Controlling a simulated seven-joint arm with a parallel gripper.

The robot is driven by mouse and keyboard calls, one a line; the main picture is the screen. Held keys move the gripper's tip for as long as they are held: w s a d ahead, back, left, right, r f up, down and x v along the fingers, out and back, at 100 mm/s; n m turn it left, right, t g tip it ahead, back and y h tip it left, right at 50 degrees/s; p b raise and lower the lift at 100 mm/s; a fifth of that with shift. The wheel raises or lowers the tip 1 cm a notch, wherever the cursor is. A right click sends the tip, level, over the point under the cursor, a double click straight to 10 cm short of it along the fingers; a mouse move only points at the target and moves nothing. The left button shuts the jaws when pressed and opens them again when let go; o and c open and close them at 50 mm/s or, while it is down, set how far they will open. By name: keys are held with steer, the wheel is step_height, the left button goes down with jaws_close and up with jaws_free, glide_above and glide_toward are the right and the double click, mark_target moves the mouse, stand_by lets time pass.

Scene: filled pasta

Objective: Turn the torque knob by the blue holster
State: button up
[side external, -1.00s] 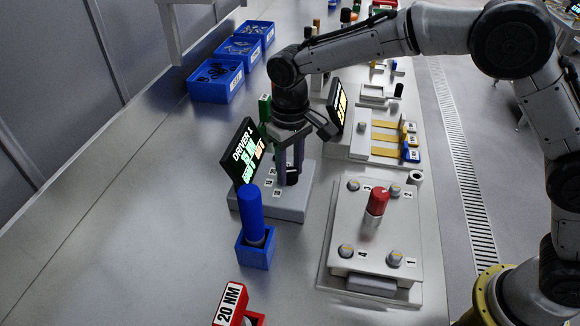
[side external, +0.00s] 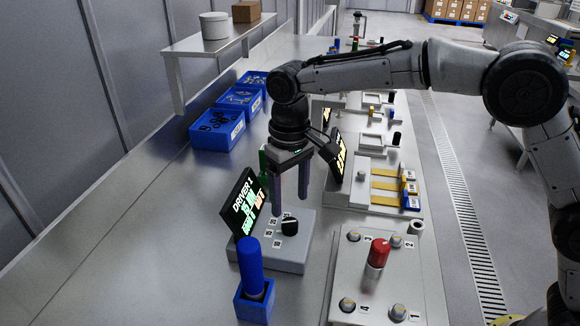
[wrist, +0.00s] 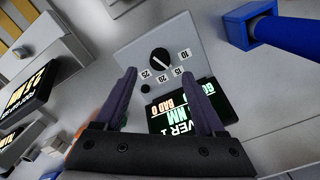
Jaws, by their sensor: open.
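The black torque knob (side external: 290,226) sits on a grey base (side external: 262,262) beside the blue holster (side external: 254,302), which holds a blue-handled driver (side external: 250,265) upright. In the wrist view the knob (wrist: 160,60) has a white pointer line and labels 10, 15, 20 and 25 around it. A tilted black display (side external: 243,203) marked DRIVER 1 stands on the same base. My gripper (side external: 290,205) is open and empty. In the wrist view its two purple fingers (wrist: 161,85) point toward the knob, which shows beyond the tips and between their lines. The fingers appear apart from the knob.
A grey plate (side external: 375,285) with a red-capped part (side external: 378,252) and several numbered bolts lies to the right. Another display (side external: 337,157) stands behind the gripper. Blue bins (side external: 216,140) line the back left.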

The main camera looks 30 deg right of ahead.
mark_target(290, 222)
step_height(290, 222, up, 8)
steer(key=shift+f, duration=0.2)
steer(key=s+d+r+m+t, duration=0.1)
steer(key=s+d+r+t, duration=0.1)
steer(key=d+r, duration=0.55)
steer(key=s+d+r+m+t, duration=0.15)
steer(key=s+d+r, duration=0.25)
steer(key=s+d, duration=0.6)
steer(key=s+d+f+t, duration=0.2)
steer(key=s+d+f, duration=0.2)
steer(key=s+f, duration=0.9)
steer(key=s, duration=0.3)
steer(key=shift+d+f, duration=0.2)
steer(key=shift+f, duration=0.2)
